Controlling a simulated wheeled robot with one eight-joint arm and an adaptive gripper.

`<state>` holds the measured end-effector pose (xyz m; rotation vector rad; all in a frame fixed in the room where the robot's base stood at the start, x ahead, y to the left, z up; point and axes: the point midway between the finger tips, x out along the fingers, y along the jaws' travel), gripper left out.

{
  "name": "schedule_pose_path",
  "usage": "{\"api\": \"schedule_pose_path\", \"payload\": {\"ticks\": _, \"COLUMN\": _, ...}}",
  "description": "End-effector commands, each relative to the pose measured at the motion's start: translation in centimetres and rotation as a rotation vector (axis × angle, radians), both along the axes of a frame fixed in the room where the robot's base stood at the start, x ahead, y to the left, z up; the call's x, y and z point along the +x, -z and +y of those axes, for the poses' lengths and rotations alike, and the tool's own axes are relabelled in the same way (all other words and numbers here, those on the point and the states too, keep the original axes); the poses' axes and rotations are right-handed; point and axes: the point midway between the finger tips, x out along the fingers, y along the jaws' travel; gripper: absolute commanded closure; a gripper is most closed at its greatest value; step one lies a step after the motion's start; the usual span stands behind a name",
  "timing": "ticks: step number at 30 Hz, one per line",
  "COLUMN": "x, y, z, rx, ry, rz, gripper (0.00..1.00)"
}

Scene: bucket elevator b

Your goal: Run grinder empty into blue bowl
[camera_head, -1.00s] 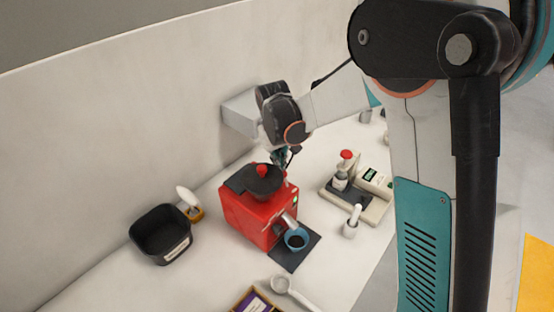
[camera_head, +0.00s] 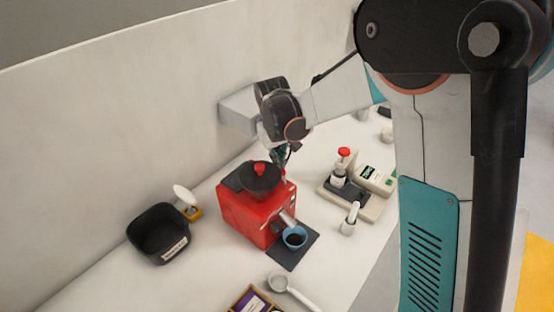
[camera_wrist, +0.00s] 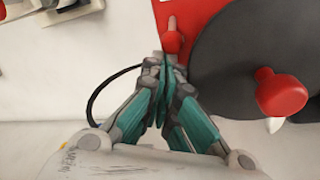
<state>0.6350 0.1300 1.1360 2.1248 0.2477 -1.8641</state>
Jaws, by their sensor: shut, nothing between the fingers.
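The red grinder (camera_head: 246,216) stands on the white counter, with a dark round lid and red knob (camera_head: 260,169) on top. The lid (camera_wrist: 240,70) and knob (camera_wrist: 281,95) also show in the wrist view. A blue bowl (camera_head: 295,238) with dark contents sits under the grinder's spout on a dark mat (camera_head: 290,256). My gripper (camera_head: 283,160) is shut and empty at the grinder's right rear. In the wrist view my fingertips (camera_wrist: 164,65) are just below a small red-tipped lever (camera_wrist: 173,40); I cannot tell whether they touch it.
A black bin (camera_head: 158,235) and a yellow container with open white lid (camera_head: 187,202) stand left. A white scoop (camera_head: 280,282) lies in front. The wall is close behind.

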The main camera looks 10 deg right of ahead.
Motion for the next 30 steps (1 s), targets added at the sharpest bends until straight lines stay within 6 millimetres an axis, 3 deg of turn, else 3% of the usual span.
{"api": "schedule_pose_path", "payload": {"ticks": 24, "x": -2.8, "y": -0.8, "z": -2.9, "rx": 0.421, "ry": 0.004, "rz": -0.421, "gripper": 1.00}}
{"api": "schedule_pose_path", "payload": {"ticks": 30, "x": -2.7, "y": -1.1, "z": -2.8, "rx": 0.429, "ry": 0.000, "rz": -0.426, "gripper": 1.00}}
